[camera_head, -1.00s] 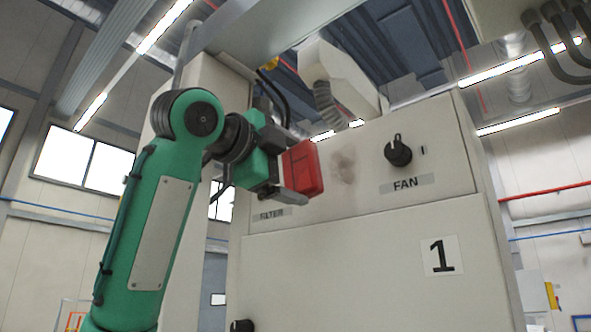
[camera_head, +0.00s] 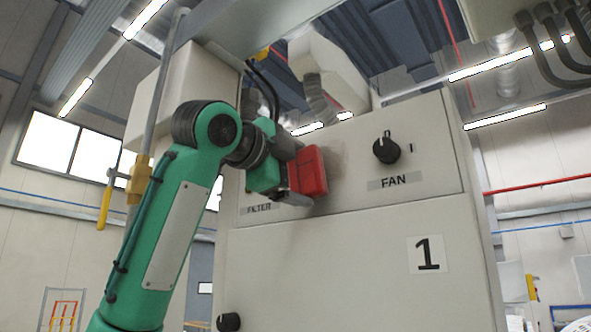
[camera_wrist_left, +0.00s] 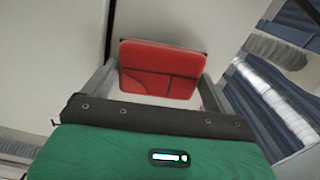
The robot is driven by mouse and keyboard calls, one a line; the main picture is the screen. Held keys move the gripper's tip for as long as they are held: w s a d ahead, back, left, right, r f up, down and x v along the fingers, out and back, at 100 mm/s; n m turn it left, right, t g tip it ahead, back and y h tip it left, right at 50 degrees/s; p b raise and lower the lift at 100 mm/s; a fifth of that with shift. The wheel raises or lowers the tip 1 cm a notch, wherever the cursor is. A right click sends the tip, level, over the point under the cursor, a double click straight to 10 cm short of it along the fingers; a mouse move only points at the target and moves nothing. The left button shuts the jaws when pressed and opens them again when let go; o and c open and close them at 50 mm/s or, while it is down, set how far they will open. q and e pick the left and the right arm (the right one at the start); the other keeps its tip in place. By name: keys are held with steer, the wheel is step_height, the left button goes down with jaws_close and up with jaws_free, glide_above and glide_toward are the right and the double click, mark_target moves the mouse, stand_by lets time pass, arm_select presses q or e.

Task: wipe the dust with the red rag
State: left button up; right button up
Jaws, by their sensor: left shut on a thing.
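My left gripper (camera_head: 292,178) is shut on the red rag (camera_head: 310,171), a folded red block. It holds the rag at the upper front panel of the cabinet (camera_head: 330,262). In the left wrist view the red rag (camera_wrist_left: 160,70) sits between the two fingers. The dust (camera_head: 334,163) is a faint brownish smudge on the panel, right beside the rag and partly hidden by it. I cannot tell whether the rag touches the panel. My right gripper is in neither view.
A black FAN knob (camera_head: 386,150) sticks out of the panel to the right of the dust. A FILTER label (camera_head: 259,208) is below left of the gripper, partly covered. Another black knob (camera_head: 228,322) is low on the cabinet. A grey pipe with a yellow handle (camera_head: 105,205) stands left.

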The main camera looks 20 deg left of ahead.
arm_select(q)
steer(key=shift+w+d+p, duration=0.15)
steer(key=shift+w+p, duration=0.15)
steer(key=shift+w, duration=0.15)
stand_by(0.3)
steer(key=shift+w+d, duration=0.15)
steer(key=shift+w, duration=0.2)
